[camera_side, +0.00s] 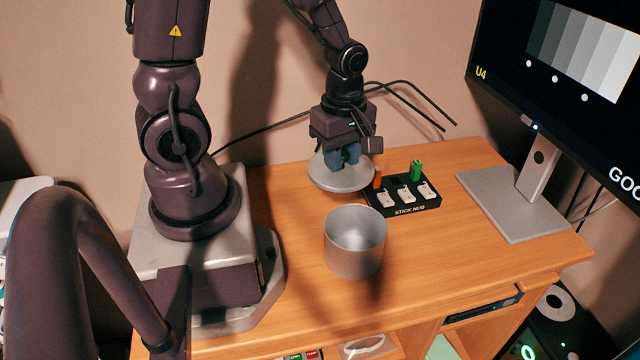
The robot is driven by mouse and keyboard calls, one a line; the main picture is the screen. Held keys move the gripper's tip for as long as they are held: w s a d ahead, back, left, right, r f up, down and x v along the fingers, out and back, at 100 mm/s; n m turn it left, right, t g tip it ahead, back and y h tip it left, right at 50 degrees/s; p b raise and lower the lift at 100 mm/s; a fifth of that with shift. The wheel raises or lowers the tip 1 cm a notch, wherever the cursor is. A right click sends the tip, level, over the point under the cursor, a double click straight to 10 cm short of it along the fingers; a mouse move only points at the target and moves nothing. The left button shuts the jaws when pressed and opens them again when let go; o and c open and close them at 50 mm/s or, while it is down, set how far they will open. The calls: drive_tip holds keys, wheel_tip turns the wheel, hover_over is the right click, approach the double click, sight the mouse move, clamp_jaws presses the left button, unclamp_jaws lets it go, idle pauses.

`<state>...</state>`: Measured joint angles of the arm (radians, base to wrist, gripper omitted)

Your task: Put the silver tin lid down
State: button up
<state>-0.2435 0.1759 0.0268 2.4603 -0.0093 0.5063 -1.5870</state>
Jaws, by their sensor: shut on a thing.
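The silver tin lid (343,181) is a shallow round grey disc near the back of the wooden table. My gripper (344,158) is above it with its blue fingers shut on the lid's top; the exact grip point is partly hidden by the fingers. I cannot tell whether the lid hangs just above the table or touches it. The open silver tin (355,261) stands upright in front of the lid, nearer the camera, and its inside looks empty.
A black stick hub (405,210) with white sticks, a green one (416,170) and an orange one stands close right of the lid. A monitor stand (514,203) is at the right. The wooden table (440,255) is clear between tin and stand.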

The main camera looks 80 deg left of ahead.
sight(312, 184)
drive_tip(key=s+a+f+n, duration=0.1)
drive_tip(key=a+f+n, duration=0.25)
drive_tip(key=a, duration=0.35)
drive_tip(key=s+a+f+n, duration=0.2)
drive_tip(key=a+f, duration=0.2)
drive_tip(key=a, duration=0.4)
drive_tip(key=f, duration=0.5)
drive_tip(key=w+f, duration=0.1)
drive_tip(key=f, duration=0.1)
drive_tip(key=shift+f, duration=0.15)
drive_tip(key=shift+f, duration=0.1)
drive_tip(key=o, duration=0.9)
